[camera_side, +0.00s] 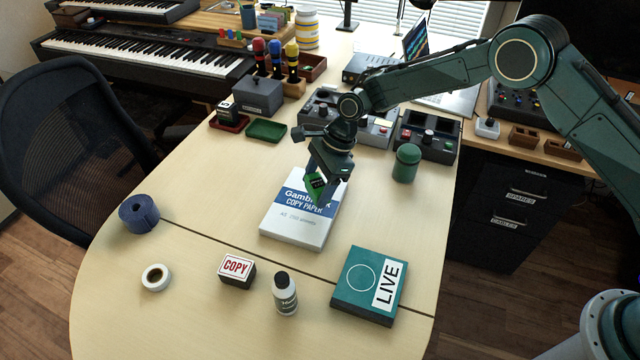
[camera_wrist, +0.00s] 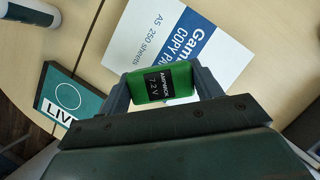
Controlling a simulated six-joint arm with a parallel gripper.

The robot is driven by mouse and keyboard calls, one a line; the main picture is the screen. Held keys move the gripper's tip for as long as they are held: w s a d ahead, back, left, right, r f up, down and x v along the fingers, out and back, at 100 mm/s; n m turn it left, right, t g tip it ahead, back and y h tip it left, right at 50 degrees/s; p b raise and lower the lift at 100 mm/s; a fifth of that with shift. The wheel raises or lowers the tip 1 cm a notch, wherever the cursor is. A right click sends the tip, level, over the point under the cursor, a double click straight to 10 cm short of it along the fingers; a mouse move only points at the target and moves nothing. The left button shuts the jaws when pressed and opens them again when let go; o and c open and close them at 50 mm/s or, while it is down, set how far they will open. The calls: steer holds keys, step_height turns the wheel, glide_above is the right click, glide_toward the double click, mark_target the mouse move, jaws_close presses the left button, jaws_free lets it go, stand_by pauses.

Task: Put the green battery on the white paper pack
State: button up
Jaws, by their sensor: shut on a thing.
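The green battery (camera_wrist: 158,82) with a black label is between the two fingers of my gripper (camera_wrist: 160,88) in the wrist view. My gripper is shut on it. In the side view the battery (camera_side: 314,184) shows between the fingers of my gripper (camera_side: 318,186), over the back part of the white paper pack (camera_side: 297,221). The pack is a flat white block with a blue band, lying on the table; it also shows in the wrist view (camera_wrist: 150,40). I cannot tell whether the battery touches the pack.
A teal LIVE box (camera_side: 350,303), a white bottle (camera_side: 285,297), a COPY block (camera_side: 237,283), a white tape roll (camera_side: 147,281) and a blue roll (camera_side: 138,216) lie in front. A green jar (camera_side: 406,163) stands right of the pack. An empty green tray (camera_side: 266,131) lies behind left.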

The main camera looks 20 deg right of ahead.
steer(key=shift+f, duration=1.75)
steer(key=shift+f, duration=0.15)
steer(key=o, duration=1.1)
steer(key=v, duration=1.2)
